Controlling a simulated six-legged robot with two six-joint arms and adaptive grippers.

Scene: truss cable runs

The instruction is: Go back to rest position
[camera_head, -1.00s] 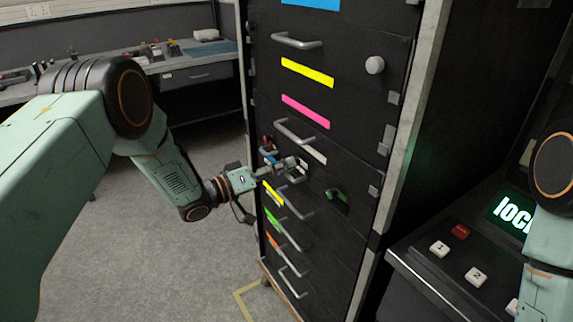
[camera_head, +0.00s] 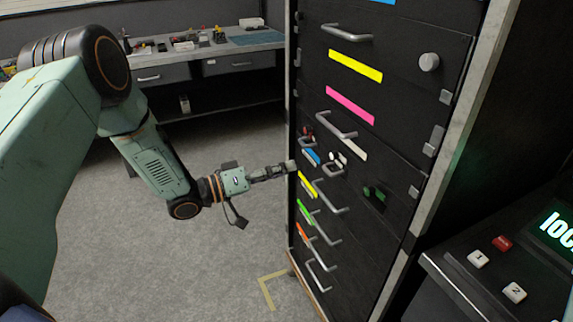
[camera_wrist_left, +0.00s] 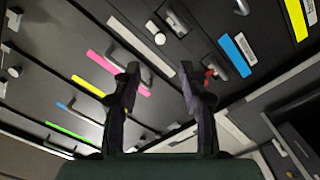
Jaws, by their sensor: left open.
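My left gripper (camera_head: 279,171) is in front of the left edge of a dark drawer cabinet (camera_head: 398,60) in the head view. In the left wrist view its two fingers (camera_wrist_left: 160,95) stand apart with nothing between them, and the cabinet's drawers show beyond. The gripper looks clear of the drawer handles. My right gripper is in neither view.
The cabinet has several drawers with grey handles (camera_head: 348,33) and coloured strips, among them a yellow one (camera_head: 355,65) and a pink one (camera_head: 350,105). A keypad console (camera_head: 490,275) stands at the right. A workbench (camera_head: 205,62) is at the back. Grey floor (camera_head: 190,260) lies open below my left arm.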

